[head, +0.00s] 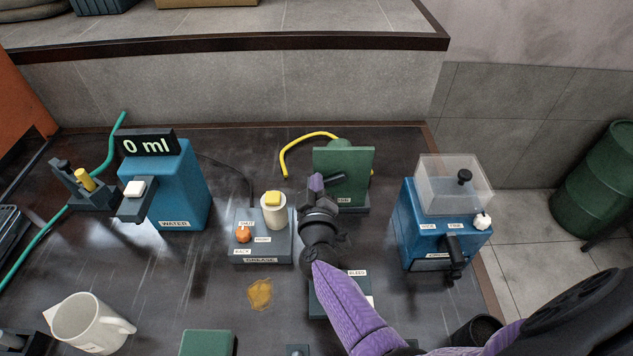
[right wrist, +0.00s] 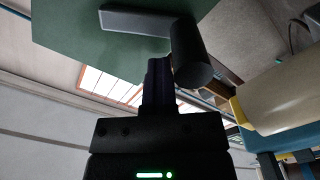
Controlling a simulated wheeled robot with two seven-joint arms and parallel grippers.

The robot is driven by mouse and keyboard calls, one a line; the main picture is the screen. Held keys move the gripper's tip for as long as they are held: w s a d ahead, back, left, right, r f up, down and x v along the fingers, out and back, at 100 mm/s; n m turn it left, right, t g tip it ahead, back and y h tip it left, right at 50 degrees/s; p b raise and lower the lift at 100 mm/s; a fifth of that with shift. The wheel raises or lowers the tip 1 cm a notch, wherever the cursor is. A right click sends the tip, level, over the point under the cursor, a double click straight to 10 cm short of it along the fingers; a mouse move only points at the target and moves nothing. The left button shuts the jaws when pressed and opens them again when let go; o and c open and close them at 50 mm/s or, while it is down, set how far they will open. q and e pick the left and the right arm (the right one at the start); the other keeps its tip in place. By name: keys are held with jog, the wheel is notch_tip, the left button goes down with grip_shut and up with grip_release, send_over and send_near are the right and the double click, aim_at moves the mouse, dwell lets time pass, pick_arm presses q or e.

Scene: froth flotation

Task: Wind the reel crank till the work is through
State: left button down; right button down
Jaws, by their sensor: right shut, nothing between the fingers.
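A green upright block (head: 356,160), which looks like the reel, stands at the back middle of the bench with a yellow hose (head: 300,139) behind it. A dark crank arm (head: 350,178) lies across its front. In the right wrist view the grey crank bar (right wrist: 135,21) ends in a dark cylindrical knob (right wrist: 190,55). My right gripper (head: 317,183) is at the crank's left end. In the right wrist view its closed fingers (right wrist: 158,75) are right beside the knob, with nothing between them; whether they touch it is unclear. My left gripper is not in view.
A grey box labelled GREASE (head: 262,250) with a cream cylinder (head: 274,213) stands close left of my right gripper. A blue WATER dispenser (head: 175,185) reads 0 ml. A blue machine with a clear cover (head: 445,190) stands right. A white mug (head: 85,322) is front left.

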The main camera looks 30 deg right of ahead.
dwell(0.8)
jog(key=shift+c, duration=2.2)
grip_release()
